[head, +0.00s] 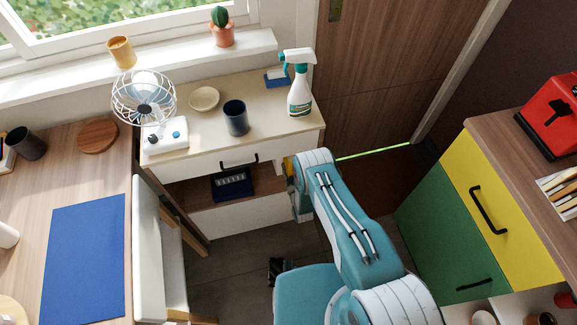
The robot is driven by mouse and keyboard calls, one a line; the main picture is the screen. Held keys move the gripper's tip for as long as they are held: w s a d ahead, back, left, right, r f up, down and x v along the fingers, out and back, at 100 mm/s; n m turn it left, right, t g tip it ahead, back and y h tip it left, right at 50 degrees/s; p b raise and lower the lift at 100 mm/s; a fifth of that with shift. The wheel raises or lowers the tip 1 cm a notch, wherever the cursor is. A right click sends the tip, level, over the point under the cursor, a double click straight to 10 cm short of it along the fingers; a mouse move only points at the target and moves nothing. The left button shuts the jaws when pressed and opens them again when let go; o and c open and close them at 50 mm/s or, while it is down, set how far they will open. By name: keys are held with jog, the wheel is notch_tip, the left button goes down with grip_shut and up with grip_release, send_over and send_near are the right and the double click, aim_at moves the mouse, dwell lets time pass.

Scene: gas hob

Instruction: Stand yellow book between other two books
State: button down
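I cannot make out the yellow book for sure. A small yellow patch (288,167) shows at the far end of my teal and white arm, beside the open shelf, but too little of it shows to tell what it is. A dark blue item with pale marks (232,185) lies in the shelf under the drawer; I cannot tell if it is a book. Book-like edges (6,157) show at the far left edge of the desk. My gripper is not clearly seen; my arm hides the space behind it.
A fan (146,106), a dark cup (236,118), a small dish (204,98) and a spray bottle (299,85) stand on the cabinet top. A chair (147,245) is at the desk. A yellow and green cabinet (465,215) stands right. Some floor (235,262) is clear.

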dwell(0.3)
jog(key=shift+c, duration=1.4)
grip_release()
jog(key=shift+f, duration=0.1)
jog(key=v, duration=1.2)
